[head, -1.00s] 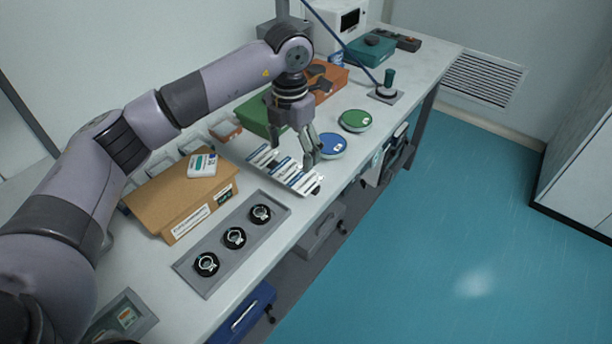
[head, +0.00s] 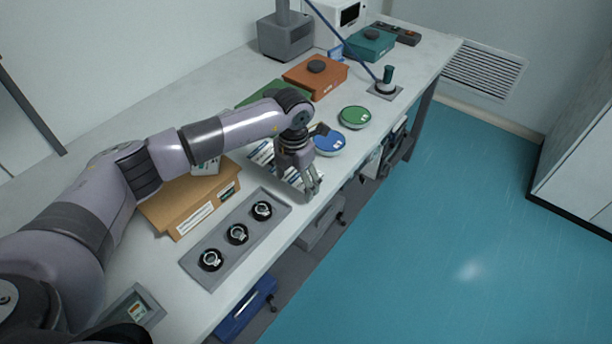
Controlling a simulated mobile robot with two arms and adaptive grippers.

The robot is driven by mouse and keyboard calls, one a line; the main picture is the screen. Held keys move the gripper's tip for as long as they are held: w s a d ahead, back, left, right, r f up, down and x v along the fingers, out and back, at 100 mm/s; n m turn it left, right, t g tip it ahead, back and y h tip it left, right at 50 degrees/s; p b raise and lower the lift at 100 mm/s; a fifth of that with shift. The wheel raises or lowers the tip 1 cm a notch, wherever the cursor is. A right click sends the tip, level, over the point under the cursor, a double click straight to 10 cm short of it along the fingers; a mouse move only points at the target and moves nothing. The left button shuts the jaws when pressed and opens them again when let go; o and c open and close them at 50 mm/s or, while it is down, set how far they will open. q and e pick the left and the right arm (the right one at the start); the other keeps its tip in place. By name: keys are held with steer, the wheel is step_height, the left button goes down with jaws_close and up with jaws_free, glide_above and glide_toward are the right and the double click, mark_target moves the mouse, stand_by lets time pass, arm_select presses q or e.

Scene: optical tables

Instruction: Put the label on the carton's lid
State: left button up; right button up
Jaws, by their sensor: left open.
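The brown carton (head: 176,215) stands on the bench at the left, its lid shut and partly hidden behind my left arm. A white and teal piece (head: 207,168) on its lid is mostly covered by the arm. A row of white cards with blue stripes (head: 262,153), which look like labels, lies right of the carton, largely hidden by my left gripper. The left gripper (head: 313,189) is open and points down at the near right end of that row, by the bench's front edge. I cannot tell whether it touches a card. My right gripper is not in view.
A grey tray with several black round parts (head: 237,234) lies in front of the carton. Blue (head: 329,143) and green (head: 355,117) round discs lie beyond the gripper. Orange (head: 300,82) and teal (head: 366,48) boxes stand farther back. The bench's front edge is close to the gripper.

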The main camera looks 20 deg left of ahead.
arm_select(q)
steer(key=shift+f+b, duration=0.2)
steer(key=shift+b, duration=0.15)
stand_by(0.3)
steer(key=shift+c, duration=0.5)
steer(key=c, duration=0.8)
